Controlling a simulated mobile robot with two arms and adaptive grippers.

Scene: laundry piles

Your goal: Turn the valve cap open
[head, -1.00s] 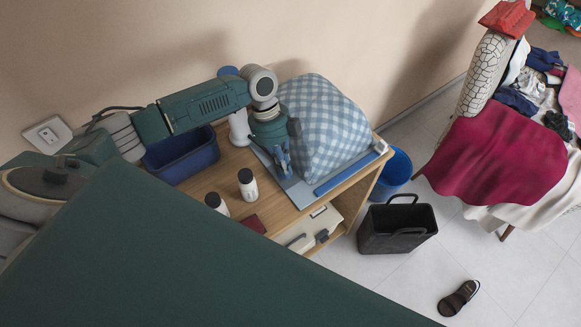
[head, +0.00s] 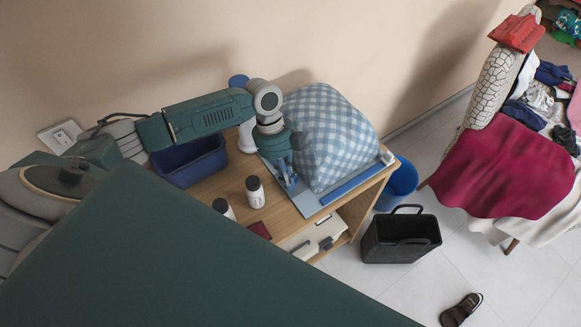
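I cannot pick out a valve cap for certain. A blue-and-white checkered, puffed-up bag (head: 328,135) lies on a flat grey-blue sheet (head: 306,205) on the wooden table (head: 223,181). My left gripper (head: 289,180) points down over the sheet, close against the left side of the bag. Its blue-grey fingers are too small to tell whether they are apart or hold anything. A blue round top (head: 238,80) on a white stand or bottle (head: 246,137) shows behind my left arm, partly hidden by it. My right gripper is not in view.
A blue bin (head: 190,162) and two white bottles with dark caps (head: 255,193) stand left of the sheet. A dark red item (head: 259,230) lies nearby. A black basket (head: 400,238) and blue bucket (head: 402,180) stand on the floor at right. My dark green body part hides the lower left.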

